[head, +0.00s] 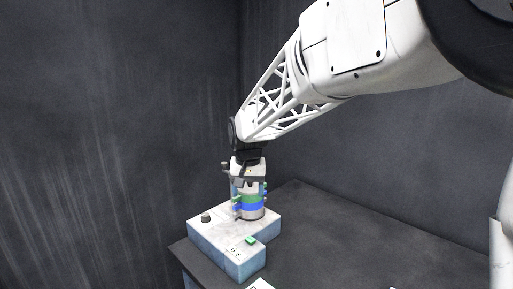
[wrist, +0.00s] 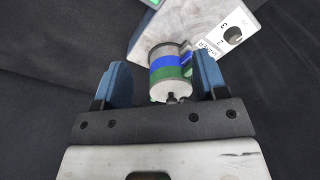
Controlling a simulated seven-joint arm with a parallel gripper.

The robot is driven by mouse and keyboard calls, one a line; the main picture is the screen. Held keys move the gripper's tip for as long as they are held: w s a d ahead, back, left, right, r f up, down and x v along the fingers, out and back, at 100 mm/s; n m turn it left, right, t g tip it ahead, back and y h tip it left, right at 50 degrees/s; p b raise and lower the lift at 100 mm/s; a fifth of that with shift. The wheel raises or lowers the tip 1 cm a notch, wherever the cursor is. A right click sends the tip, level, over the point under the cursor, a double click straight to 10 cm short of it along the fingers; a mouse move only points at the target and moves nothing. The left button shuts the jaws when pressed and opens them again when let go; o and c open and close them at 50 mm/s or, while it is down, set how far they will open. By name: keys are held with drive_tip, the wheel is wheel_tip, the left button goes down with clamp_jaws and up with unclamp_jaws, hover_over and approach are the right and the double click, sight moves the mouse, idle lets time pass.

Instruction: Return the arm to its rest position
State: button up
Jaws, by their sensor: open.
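My arm reaches in from the upper right in the head view. My gripper (head: 246,180) points down at the sieve stack, close to its top. The stack (head: 250,207) is a grey cylinder with green and blue bands, upright on the pale base of the vibrating screen (head: 210,236). In the wrist view my gripper (wrist: 162,62) has its two blue fingers apart. The stack (wrist: 165,62) shows between them, with gaps at both sides. I cannot tell how far below the fingertips it sits. The head view partly hides the fingers.
The base carries a dark knob (head: 206,218), a green switch (head: 251,240) and a marked panel. It stands on a dark table (head: 340,240), bare to the right. Dark walls (head: 110,130) rise behind and left. A white item (head: 261,284) is cut off at the bottom edge.

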drive_tip(key=s+d+r+t, duration=0.1)
drive_tip(key=s+d+r, duration=0.1)
drive_tip(key=s+d, duration=0.6)
drive_tip(key=s+d+r, duration=0.1)
drive_tip(key=s+d, duration=0.5)
drive_tip(key=s, duration=0.4)
drive_tip(key=s+d+f, duration=0.2)
drive_tip(key=s+d, duration=0.1)
drive_tip(key=s, duration=0.6)
drive_tip(key=s+d+f, duration=0.2)
drive_tip(key=s+d, duration=0.2)
drive_tip(key=s, duration=0.6)
drive_tip(key=shift+f+t, duration=0.25)
drive_tip(key=shift+t, duration=0.15)
drive_tip(key=shift+w, duration=0.1)
drive_tip(key=shift+c, duration=0.7)
